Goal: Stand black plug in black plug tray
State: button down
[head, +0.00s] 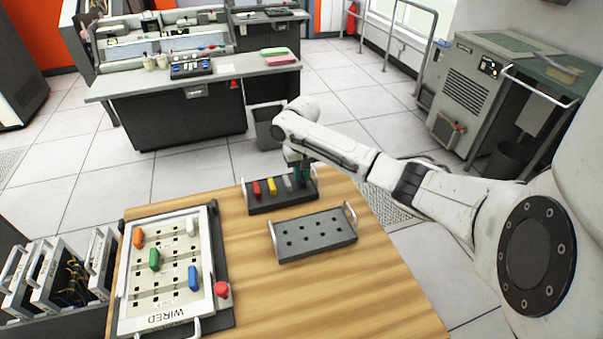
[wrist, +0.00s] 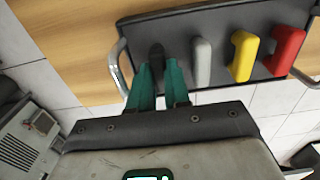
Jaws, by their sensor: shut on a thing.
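My gripper (wrist: 160,68) has teal fingers and is shut on the black plug (wrist: 156,50). In the wrist view the plug is at the left end of a dark plug tray (wrist: 218,20), beside a grey plug (wrist: 202,62). I cannot tell whether its lower end is seated in the tray. In the head view my gripper (head: 300,172) is over the right end of that tray (head: 270,207), and the black plug is mostly hidden there. A second dark tray (head: 318,246), with empty holes and metal handles, lies nearer on the table.
Yellow (wrist: 242,55) and red (wrist: 285,50) plugs stand in the same tray as the grey one. The wooden table (head: 350,300) is clear at the front right.

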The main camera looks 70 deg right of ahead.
aim_at(302, 177)
jog(key=shift+f, duration=0.2)
jog(key=c, duration=1)
grip_release()
jog(key=shift+r, duration=0.15)
notch_tip(302, 177, up, 10)
jog(key=shift+r, duration=0.25)
